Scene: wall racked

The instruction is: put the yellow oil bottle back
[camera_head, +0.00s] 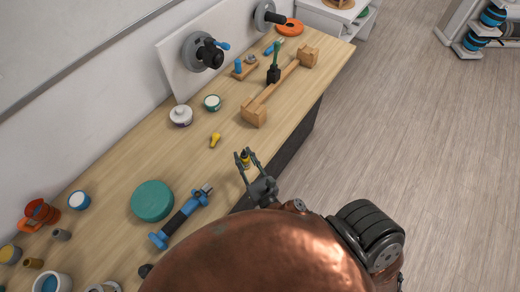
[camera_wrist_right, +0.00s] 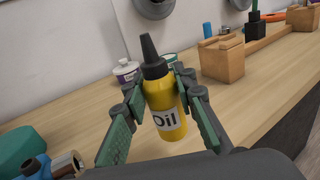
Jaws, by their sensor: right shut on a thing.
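The yellow oil bottle (camera_wrist_right: 165,109) has a black nozzle and a white label reading "Oil". My right gripper (camera_wrist_right: 160,108) is shut on it, with a green-padded finger on each side. The bottle stands nearly upright in the grip, its nozzle leaning slightly left in the right wrist view. In the head view the bottle (camera_head: 246,161) is a small yellow patch between the fingertips of my right gripper (camera_head: 245,158), at the bench's front edge. I cannot tell how high its base is above the bench. My left gripper is not in view.
The wooden bench (camera_head: 178,160) runs along the wall. A teal disc (camera_head: 152,200) and a blue-and-black tool (camera_head: 181,217) lie left of the gripper. A small yellow item (camera_head: 215,140), two tubs (camera_head: 181,116) and a wooden rack (camera_head: 256,113) stand beyond. Bare bench lies between them.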

